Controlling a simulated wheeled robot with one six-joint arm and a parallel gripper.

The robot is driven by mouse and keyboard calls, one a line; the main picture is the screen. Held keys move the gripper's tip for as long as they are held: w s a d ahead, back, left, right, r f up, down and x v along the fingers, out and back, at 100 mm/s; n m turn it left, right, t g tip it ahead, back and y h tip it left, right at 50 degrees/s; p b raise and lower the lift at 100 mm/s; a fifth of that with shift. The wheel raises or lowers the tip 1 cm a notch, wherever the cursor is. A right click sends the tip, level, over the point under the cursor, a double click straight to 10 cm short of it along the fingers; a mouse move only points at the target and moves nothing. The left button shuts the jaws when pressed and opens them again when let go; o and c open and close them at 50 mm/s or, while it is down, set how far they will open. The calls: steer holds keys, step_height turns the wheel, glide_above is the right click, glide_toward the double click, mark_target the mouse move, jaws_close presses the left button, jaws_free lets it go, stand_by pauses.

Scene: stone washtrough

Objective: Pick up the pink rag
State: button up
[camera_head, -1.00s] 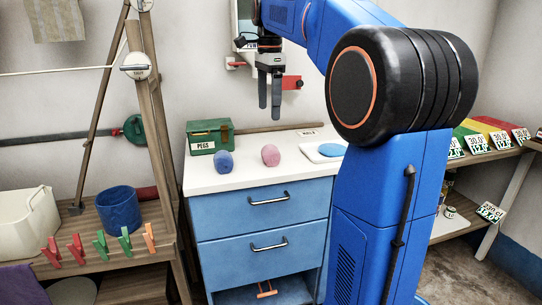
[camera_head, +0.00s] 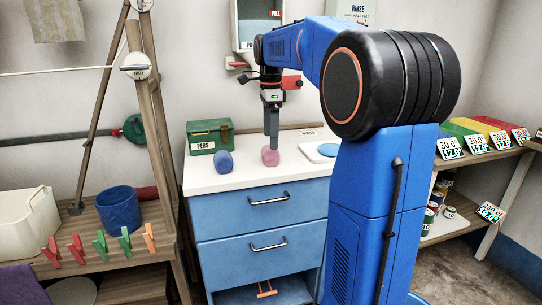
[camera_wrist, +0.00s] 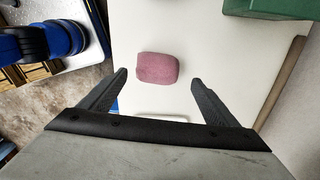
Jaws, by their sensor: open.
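The pink rag (camera_head: 270,157) is a small rounded bundle on the white counter top, right of a blue bundle. My gripper (camera_head: 271,143) hangs down over the counter and overlaps the rag's upper edge in the head view. In the wrist view the rag (camera_wrist: 157,68) lies on the white surface a little beyond the fingertips. My gripper (camera_wrist: 158,76) is open there, with one finger on each side and nothing between the jaws. Whether a finger touches the rag cannot be told.
The blue bundle (camera_head: 224,162) sits left of the rag, with the green PEGS box (camera_head: 210,136) behind it. A blue round item on a white board (camera_head: 330,149) lies to the right. The drawer cabinet (camera_head: 263,205) is below.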

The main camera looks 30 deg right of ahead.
mark_target(271, 154)
steer(key=shift+s+a+f, duration=0.1)
steer(key=shift+s+f, duration=0.1)
steer(key=shift+f, duration=1.35)
steer(key=shift+s+f, duration=0.15)
steer(key=shift+f, duration=1.4)
steer(key=shift+c, duration=0.4)
steer(key=c, duration=1.2)
steer(key=shift+o, duration=0.2)
steer(key=shift+r, duration=0.15)
steer(key=shift+c, duration=0.2)
